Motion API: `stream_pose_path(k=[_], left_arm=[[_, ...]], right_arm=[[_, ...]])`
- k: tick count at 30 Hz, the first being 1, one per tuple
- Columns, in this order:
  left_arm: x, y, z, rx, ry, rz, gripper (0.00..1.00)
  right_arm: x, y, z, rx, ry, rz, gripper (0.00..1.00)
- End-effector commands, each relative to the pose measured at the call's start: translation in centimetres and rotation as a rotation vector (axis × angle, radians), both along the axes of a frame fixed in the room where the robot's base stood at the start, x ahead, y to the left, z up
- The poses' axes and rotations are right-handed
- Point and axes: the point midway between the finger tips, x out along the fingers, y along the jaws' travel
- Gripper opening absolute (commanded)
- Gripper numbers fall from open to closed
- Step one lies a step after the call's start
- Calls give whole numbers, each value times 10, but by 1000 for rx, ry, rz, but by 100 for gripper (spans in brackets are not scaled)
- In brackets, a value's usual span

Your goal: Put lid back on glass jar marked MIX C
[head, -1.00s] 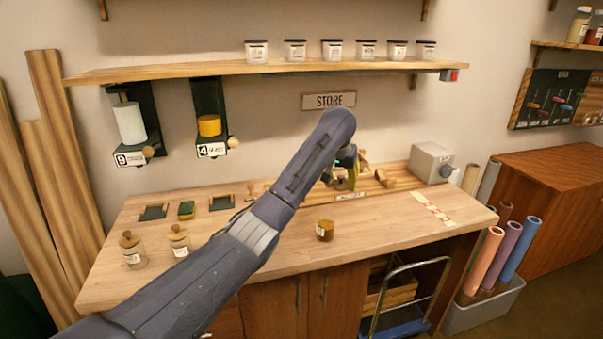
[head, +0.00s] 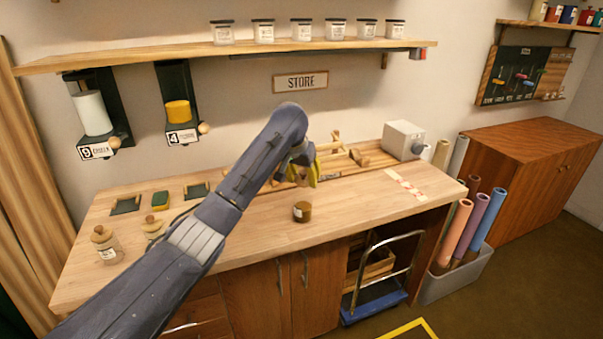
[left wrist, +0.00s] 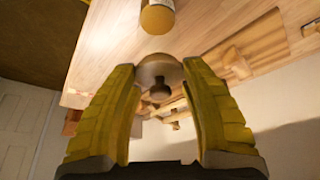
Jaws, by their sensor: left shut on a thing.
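A small amber-brown jar (head: 302,212) without a lid stands upright on the wooden bench, near its front middle. Its label is too small to read. It also shows at the top of the left wrist view (left wrist: 157,16). My left gripper (head: 313,178) is above the bench, behind and slightly right of the jar, apart from it. In the left wrist view its yellow fingers (left wrist: 161,88) are closed on a round wooden lid (left wrist: 158,72) with a knob. The lid is hidden in the head view. My right gripper is not in view.
Two lidded jars (head: 106,245) stand at the bench's left end. A wooden rack (head: 335,160) runs along the back, with a grey box (head: 404,140) at its right end. A red-and-white marked strip (head: 405,185) lies on the right. Bench around the amber jar is clear.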

Motion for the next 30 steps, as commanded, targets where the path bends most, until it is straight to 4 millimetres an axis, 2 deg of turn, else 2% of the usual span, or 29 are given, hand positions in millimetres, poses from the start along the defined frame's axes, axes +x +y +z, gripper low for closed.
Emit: stream_pose_path(k=[9,15,30], left_arm=[[0,1,-26,0,1,2,31],[0,1,-37,0,0,1,31],[0,1,-45,0,0,1,31]], right_arm=[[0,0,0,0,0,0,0],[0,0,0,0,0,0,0],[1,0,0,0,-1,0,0]])
